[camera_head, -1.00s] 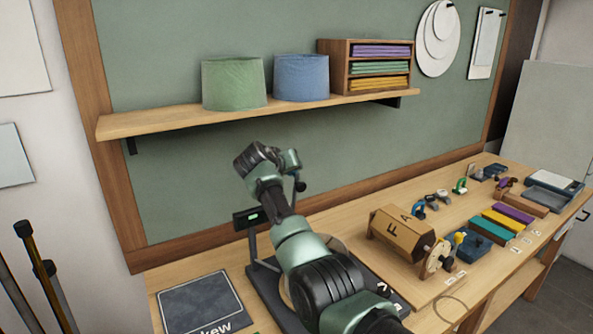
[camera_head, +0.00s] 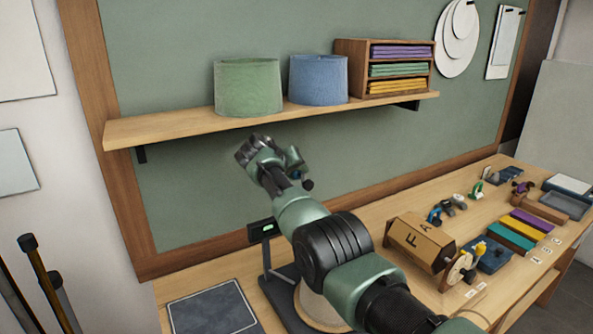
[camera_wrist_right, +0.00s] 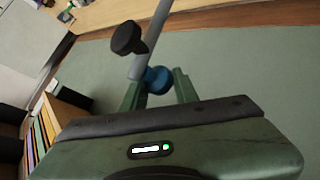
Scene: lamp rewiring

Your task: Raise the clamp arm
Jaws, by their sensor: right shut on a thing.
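My right gripper (camera_head: 296,164) is up in front of the green wall, above the dark stand base (camera_head: 285,301) on the bench. In the right wrist view its green fingers (camera_wrist_right: 158,88) are shut on a blue grip (camera_wrist_right: 157,79) at the end of a grey rod, the clamp arm (camera_wrist_right: 148,48). My right arm hides most of the clamp arm and stand in the head view. My left gripper is out of view.
A shelf (camera_head: 180,124) with a green shade (camera_head: 248,87), a blue shade (camera_head: 318,80) and a wooden rack (camera_head: 402,68) runs just above the gripper. A wooden box (camera_head: 420,241) and coloured blocks lie right.

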